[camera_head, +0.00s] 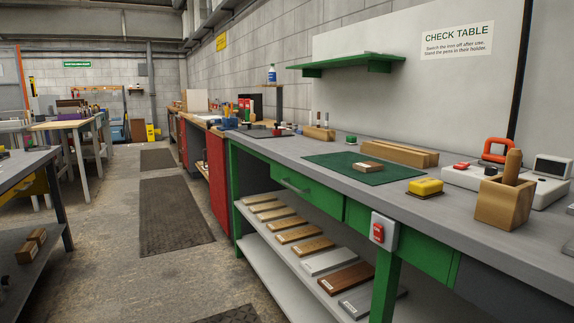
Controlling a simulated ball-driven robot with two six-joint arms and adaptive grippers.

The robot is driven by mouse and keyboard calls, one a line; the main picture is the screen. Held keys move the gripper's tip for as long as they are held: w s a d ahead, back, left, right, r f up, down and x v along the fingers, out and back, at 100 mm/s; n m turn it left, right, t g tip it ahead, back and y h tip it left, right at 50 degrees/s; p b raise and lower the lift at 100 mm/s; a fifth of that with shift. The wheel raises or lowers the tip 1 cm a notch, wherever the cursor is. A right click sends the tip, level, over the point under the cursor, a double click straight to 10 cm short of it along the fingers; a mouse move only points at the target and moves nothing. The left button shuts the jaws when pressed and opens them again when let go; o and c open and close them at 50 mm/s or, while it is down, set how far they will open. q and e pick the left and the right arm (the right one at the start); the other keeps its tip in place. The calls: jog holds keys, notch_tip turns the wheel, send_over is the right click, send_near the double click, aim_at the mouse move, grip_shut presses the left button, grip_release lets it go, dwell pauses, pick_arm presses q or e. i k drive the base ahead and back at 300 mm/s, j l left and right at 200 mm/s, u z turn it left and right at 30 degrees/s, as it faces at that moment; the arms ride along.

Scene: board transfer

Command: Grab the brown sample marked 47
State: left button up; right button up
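Several flat sample boards lie in a row on the grey shelf (262,251) under the green-framed check table. One is a darker reddish-brown board (350,276), near the row's front end, between a light grey board (328,260) and a darker grey board (372,300). The others are tan wooden boards (298,234) farther back. Small pale labels show at some board ends, but I cannot read any number. Neither gripper is in view.
On the table (452,205) stand a yellow sponge-like block (425,187), a wooden holder (503,203) and a white device with a red handle (497,150). Floor is open at left, with dark mats (172,213).

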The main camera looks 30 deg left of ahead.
aim_at(368, 166)
jog(key=u, duration=0.3)
jog(key=i+j+u, duration=0.35)
jog(key=i+l, duration=0.1)
